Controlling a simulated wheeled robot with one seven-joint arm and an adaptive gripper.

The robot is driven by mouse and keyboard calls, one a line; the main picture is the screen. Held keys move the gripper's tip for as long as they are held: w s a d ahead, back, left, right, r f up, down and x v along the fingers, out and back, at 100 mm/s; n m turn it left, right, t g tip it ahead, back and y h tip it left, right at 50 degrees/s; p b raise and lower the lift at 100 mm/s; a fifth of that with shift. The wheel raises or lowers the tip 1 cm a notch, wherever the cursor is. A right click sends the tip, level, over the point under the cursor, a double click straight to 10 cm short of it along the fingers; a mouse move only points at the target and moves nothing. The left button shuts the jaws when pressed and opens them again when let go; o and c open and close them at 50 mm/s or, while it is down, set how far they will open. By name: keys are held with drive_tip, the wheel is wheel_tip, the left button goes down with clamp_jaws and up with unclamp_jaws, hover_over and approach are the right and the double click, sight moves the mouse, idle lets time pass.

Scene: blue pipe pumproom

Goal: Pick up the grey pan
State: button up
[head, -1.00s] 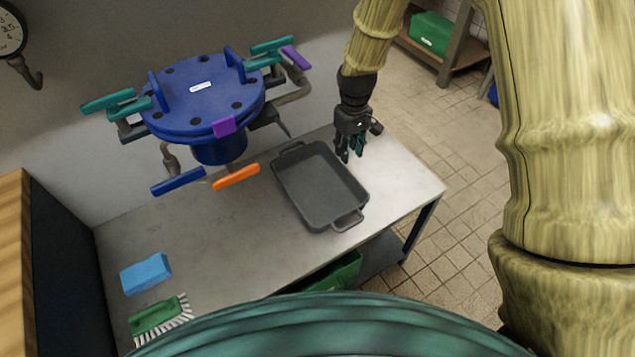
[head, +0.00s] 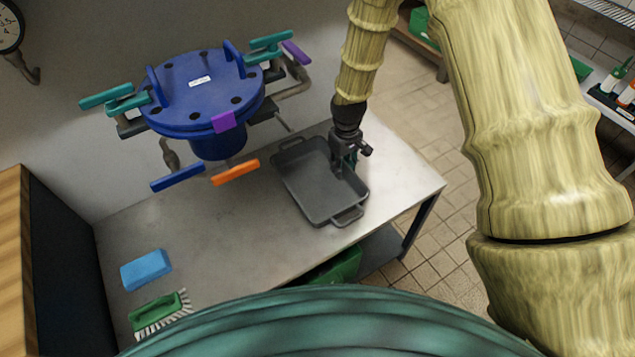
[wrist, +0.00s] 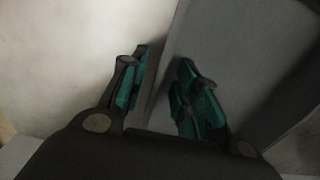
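The grey pan (head: 308,187) is a rectangular dish with a handle at each short end, lying flat on the metal table. My gripper (head: 345,168) is down at the pan's right long side. In the wrist view, my gripper's teal fingers (wrist: 162,68) are apart, with the pan's side edge running between them. One finger is over the pale tabletop, the other over the inside of the pan (wrist: 235,50). A gap shows between the fingers. Whether either finger touches the wall cannot be told.
The metal table (head: 215,235) has bare room left of the pan. A blue valve assembly (head: 200,90) with coloured handles stands behind it. A blue sponge (head: 146,269) and a green brush (head: 158,312) lie at the front left. A green crate (head: 335,268) sits below.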

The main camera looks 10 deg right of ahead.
drive_tip(key=shift+c, duration=0.5)
clamp_jaws()
drive_tip(key=shift+r, duration=0.1)
